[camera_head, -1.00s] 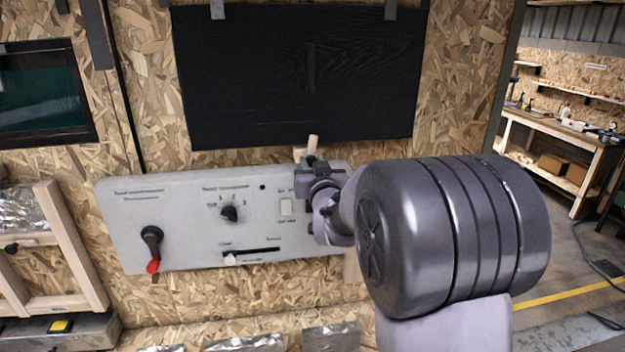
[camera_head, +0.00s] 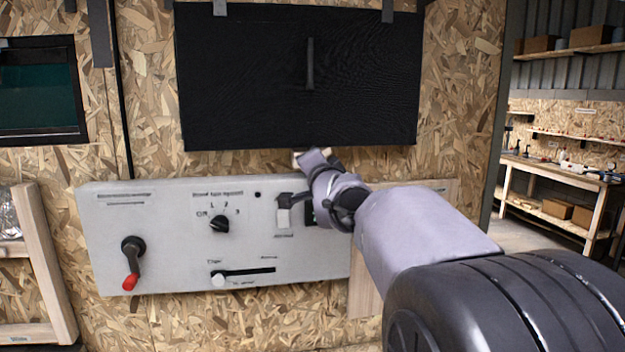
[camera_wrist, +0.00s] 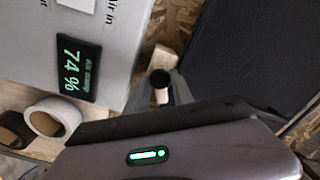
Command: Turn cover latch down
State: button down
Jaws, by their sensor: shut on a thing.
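The cover latch (camera_head: 298,160) is a small pale wooden piece just below the black cover's lower edge, right of centre. Only a small part shows in the head view, beside my gripper (camera_head: 314,160). In the wrist view the latch (camera_wrist: 160,59) is a wooden block with a dark round pivot at its near end. My gripper (camera_wrist: 160,92) is shut on it there, with its fingers around the pivot end. The latch lies tilted, and its gripped part is mostly hidden. The black cover (camera_head: 250,80) hangs flat against the wall with an upright handle.
A grey control panel (camera_head: 165,225) with a red-tipped lever (camera_head: 131,265), dial and slider lies below the cover. In the wrist view, a display (camera_wrist: 78,68) reads 74 %, and tape rolls (camera_wrist: 53,118) sit near my gripper. A workbench (camera_head: 560,185) stands far right.

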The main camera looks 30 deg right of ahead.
jog(key=shift+m+b, duration=0.55)
jog(key=shift+m, duration=1.75)
jog(key=c, duration=1.1)
grip_release()
jog(key=v, duration=1.7)
jog(key=shift+s, duration=0.2)
jog(key=shift+a, duration=0.1)
